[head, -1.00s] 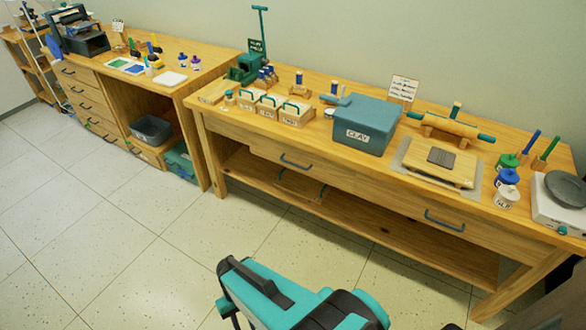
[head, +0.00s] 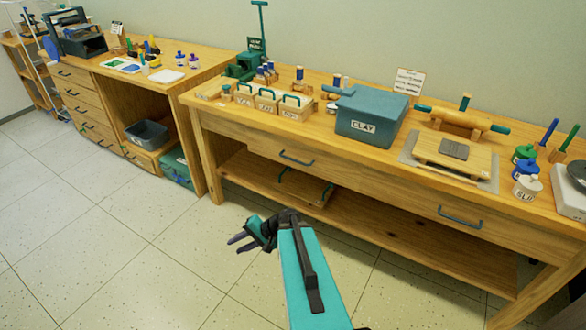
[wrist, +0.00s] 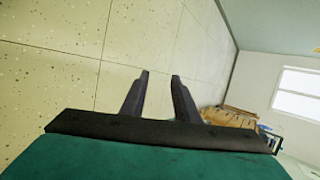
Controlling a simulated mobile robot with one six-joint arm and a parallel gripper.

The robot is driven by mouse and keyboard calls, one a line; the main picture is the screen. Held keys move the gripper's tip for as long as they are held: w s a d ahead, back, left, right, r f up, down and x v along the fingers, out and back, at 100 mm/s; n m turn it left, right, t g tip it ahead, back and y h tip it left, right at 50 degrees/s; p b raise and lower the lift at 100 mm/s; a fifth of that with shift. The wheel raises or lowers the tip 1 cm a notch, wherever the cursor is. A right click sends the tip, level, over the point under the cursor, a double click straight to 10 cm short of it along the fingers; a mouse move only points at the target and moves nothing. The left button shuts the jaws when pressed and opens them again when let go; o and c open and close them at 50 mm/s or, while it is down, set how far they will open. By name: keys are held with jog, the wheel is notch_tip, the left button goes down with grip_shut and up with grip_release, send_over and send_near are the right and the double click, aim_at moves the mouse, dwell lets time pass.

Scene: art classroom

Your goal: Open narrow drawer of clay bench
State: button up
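The wooden clay bench (head: 205,135) runs along the wall from the middle to the right of the head view. Its front has a left drawer handle (head: 297,161) and a right drawer handle (head: 460,219), both dark blue bars. Both drawer fronts look flush, so shut. I cannot tell from here which drawer is narrower. My gripper (head: 234,245) shows over the floor, left of and below the left handle, apart from the bench. In the wrist view its two dark fingers (wrist: 160,75) are spread with nothing between them.
A blue CLAY box (head: 370,117), labelled bins (head: 268,103) and a rolling pin (head: 460,120) stand on the bench top. A lower shelf (head: 380,226) lies under the drawers. Another wooden bench (head: 205,75) stands left. The tiled floor in front is clear.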

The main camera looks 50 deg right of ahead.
jog(key=w+d+r+m+t+h+b, duration=0.1)
jog(key=d+r+m+t+h+b, duration=0.15)
jog(key=d, duration=0.65)
jog(key=d+r+m+t+h+b, duration=0.1)
jog(key=d+r+m+t+b, duration=0.2)
jog(key=d, duration=0.6)
jog(key=m+t+h+b, duration=0.4)
jog(key=h+b, duration=0.1)
send_near(293, 160)
jog(key=s, duration=0.3)
jog(key=shift+s+r, duration=0.15)
jog(key=shift+r, duration=0.05)
jog(key=shift+g, duration=0.25)
jog(key=shift+w+d+f, duration=0.2)
jog(key=shift+w+d, duration=0.1)
jog(key=shift+w, duration=2)
jog(key=shift+w+d+f, duration=0.2)
jog(key=shift+w+d, duration=0.1)
jog(key=shift+w, duration=1.95)
jog(key=shift+w+d+f, duration=0.2)
jog(key=shift+w+d, duration=0.1)
jog(key=shift+w, duration=2)
grip_shut()
